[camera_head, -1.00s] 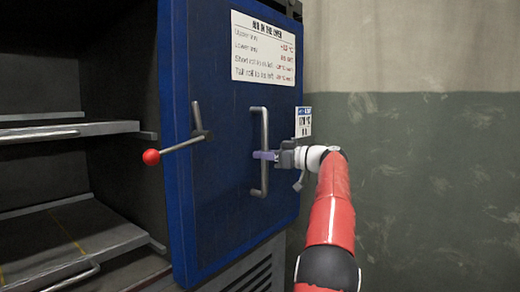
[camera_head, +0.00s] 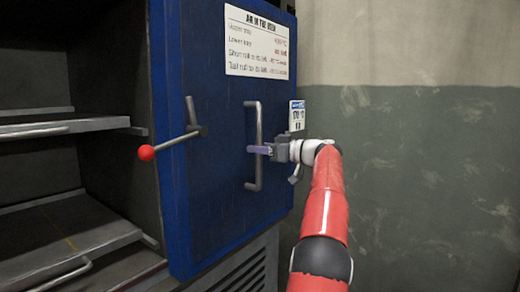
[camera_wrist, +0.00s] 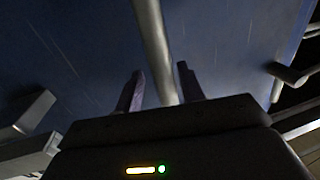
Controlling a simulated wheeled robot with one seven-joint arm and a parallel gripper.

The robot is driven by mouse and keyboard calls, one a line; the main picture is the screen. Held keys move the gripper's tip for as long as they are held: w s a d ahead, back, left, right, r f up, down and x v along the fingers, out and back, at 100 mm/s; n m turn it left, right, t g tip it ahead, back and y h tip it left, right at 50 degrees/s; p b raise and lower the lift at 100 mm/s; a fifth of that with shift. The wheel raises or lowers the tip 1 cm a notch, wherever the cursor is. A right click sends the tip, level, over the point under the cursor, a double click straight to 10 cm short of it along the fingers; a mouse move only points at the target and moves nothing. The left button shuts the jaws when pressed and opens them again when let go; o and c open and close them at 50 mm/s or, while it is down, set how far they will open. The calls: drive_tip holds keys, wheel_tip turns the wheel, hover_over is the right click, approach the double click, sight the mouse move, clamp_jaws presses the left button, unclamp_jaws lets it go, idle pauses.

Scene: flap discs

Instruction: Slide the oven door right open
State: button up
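The blue oven door (camera_head: 222,190) stands to the right of the oven opening, which shows open at the left. Its upright metal bar handle (camera_head: 258,172) is on the door's right part. My gripper (camera_head: 262,150) is at the middle of this handle. In the wrist view the handle (camera_wrist: 152,45) runs between the two purple fingers of my gripper (camera_wrist: 160,88). The fingers stand apart, with gaps showing beside the bar, so they are around it, not clamped. A latch lever with a red ball (camera_head: 147,152) sticks out from the door's left part.
Inside the oven are an upper tray (camera_head: 60,127) and a lower tray (camera_head: 60,240). A white text sign (camera_head: 257,45) is on the door's top. A green and beige wall (camera_head: 430,170) stands at the right. Vents (camera_head: 250,275) show below the door.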

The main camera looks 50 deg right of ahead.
drive_tip(key=b+v, duration=0.1)
drive_tip(key=v, duration=0.6)
drive_tip(key=shift+s, duration=0.4)
drive_tip(key=shift+s+d, duration=0.1)
drive_tip(key=shift+d, duration=0.05)
